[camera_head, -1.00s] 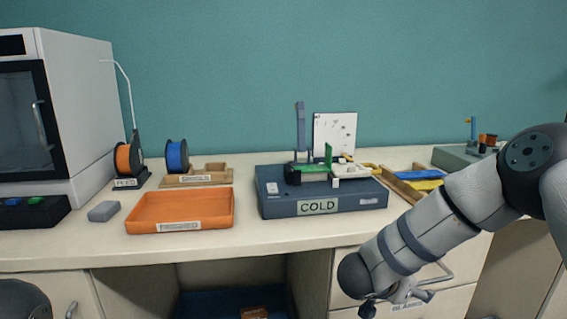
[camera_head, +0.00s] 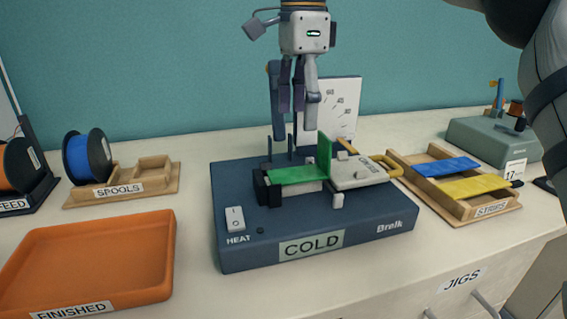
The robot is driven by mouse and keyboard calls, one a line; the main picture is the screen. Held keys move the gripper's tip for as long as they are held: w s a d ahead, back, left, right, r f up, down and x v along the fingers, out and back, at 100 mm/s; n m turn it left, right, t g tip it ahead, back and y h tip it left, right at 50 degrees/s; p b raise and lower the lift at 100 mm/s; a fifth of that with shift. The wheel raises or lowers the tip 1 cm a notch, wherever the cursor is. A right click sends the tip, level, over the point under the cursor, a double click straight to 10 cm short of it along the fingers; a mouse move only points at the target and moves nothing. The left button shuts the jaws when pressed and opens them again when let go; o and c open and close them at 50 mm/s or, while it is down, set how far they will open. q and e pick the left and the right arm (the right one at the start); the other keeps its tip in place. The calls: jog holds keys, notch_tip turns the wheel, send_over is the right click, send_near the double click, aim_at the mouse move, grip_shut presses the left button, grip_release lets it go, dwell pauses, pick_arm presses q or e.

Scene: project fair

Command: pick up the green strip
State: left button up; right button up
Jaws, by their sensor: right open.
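The green strip (camera_head: 298,175) is on the blue-grey bender marked COLD (camera_head: 240,247). One part lies flat and the other stands upright at its right end, so it is bent about square. My right gripper (camera_head: 303,108) points down from above, behind and over the strip, with its fingers apart and empty. It does not appear to touch the strip. My left gripper is out of view.
An orange FINISHED tray (camera_head: 90,262) stands at the left. A wooden STRIPS tray (camera_head: 412,172) with blue and yellow strips is at the right. A white scale board (camera_head: 345,100) stands behind the bender, and a blue spool (camera_head: 88,158) sits back left.

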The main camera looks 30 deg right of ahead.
aim_at(299, 173)
jog(key=f, duration=0.5)
jog(key=s+f, duration=0.1)
jog(key=f, duration=0.2)
jog(key=shift+a+f+p, duration=0.25)
jog(key=shift+f+p, duration=0.05)
jog(key=shift+p, duration=0.1)
jog(key=shift+f, duration=0.35)
grip_shut()
